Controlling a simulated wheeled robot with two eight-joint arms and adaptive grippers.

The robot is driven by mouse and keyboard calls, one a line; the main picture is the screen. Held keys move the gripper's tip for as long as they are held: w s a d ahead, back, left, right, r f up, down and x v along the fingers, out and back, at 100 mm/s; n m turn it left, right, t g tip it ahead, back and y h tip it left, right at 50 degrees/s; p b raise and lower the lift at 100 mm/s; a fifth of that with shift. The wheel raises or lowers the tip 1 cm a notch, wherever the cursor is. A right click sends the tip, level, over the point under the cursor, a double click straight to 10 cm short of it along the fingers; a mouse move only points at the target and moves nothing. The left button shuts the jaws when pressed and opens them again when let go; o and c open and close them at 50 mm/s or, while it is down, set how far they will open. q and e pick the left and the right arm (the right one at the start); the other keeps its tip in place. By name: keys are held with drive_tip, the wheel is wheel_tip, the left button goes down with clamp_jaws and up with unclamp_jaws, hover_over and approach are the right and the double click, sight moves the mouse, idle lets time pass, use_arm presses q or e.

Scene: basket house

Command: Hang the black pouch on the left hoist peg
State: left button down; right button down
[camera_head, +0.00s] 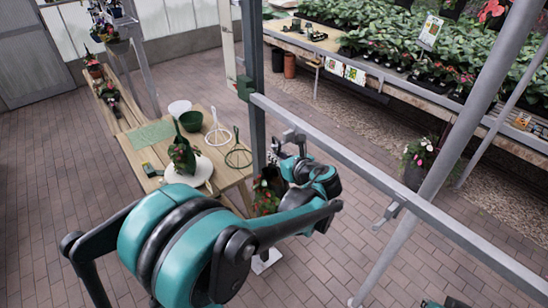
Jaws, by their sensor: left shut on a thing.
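The black pouch (268,192) holds a plant with green and reddish leaves. It hangs below my left gripper (276,160), beside the grey upright post. My left gripper is small in view and partly hidden by its own wrist; it is shut on the pouch. The left hoist peg (292,137) appears as a grey bracket on the slanting rail, right by the gripper. I cannot tell whether the pouch touches it. A similar peg (390,212) sits farther right along the rail. My right gripper is not in view.
The grey rail (350,155) and post (253,60) stand close to my left arm. A wooden table (150,158) behind holds a potted plant, bowls and wire hangers. A long plant bench (400,85) lies at the back right. Brick floor is open at left.

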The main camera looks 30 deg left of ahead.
use_arm(q)
drive_tip(key=shift+w, duration=0.1)
drive_tip(key=shift+w+d, duration=0.3)
drive_tip(key=shift+w, duration=0.3)
drive_tip(key=shift+f+b, duration=0.25)
drive_tip(key=shift+b, duration=0.3)
idle(0.4)
drive_tip(key=shift+w+f+b, duration=0.1)
drive_tip(key=shift+f+b, duration=0.4)
drive_tip(key=shift+f, duration=0.05)
drive_tip(key=c, duration=1.5)
unclamp_jaws()
drive_tip(key=shift+o, duration=0.2)
drive_tip(key=shift+d, duration=0.1)
